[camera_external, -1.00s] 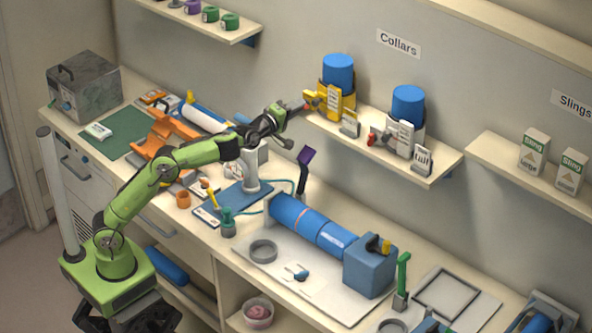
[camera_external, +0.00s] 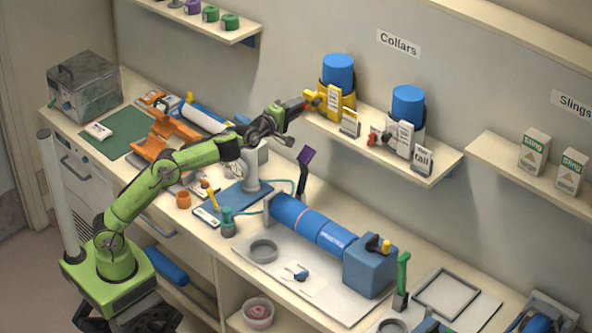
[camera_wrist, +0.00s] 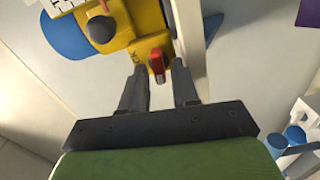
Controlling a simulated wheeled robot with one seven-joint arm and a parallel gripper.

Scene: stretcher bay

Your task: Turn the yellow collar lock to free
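The yellow collar (camera_external: 334,101) sits around a blue cylinder (camera_external: 338,70) on the wall shelf under the "Collars" sign. In the wrist view the yellow collar (camera_wrist: 118,38) fills the top middle, with a dark round knob and a small red lock lever (camera_wrist: 157,64) on it. My gripper (camera_external: 303,105) is at the collar's left side. In the wrist view my gripper (camera_wrist: 159,70) is open. Its two grey fingers stand on either side of the red lever, with gaps visible. In the external view the lever and fingertips are too small to tell apart clearly.
A white-grey collar (camera_external: 401,136) on another blue cylinder stands to the right on the same shelf (camera_external: 440,172). A small card (camera_external: 350,123) stands right of the yellow collar. The bench below holds a blue padded tube (camera_external: 310,226), an orange splint and tools.

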